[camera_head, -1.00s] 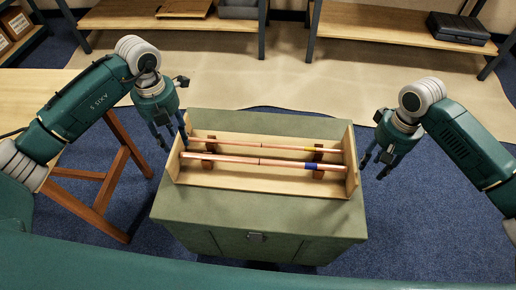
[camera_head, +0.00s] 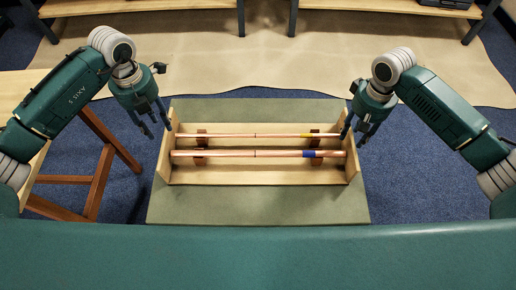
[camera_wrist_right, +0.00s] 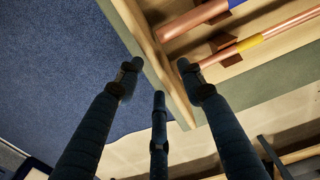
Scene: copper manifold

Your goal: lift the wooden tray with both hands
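The wooden tray (camera_head: 260,176) stands level on a green-topped cabinet, with upright boards at its left and right ends. It holds copper pipes on brown supports. My left gripper (camera_head: 159,129) is at the tray's left end board, fingers pointing down and apart; contact cannot be told. My right gripper (camera_head: 353,132) is at the right end board. In the right wrist view, that end board (camera_wrist_right: 162,70) lies between the spread fingers of my right gripper (camera_wrist_right: 158,75), and they do not look closed on it.
The green cabinet top (camera_head: 260,208) is clear in front of the tray. A wooden trestle table (camera_head: 100,170) stands at the left. Shelves (camera_head: 360,8) are along the back. Blue carpet (camera_head: 410,190) is open at the right.

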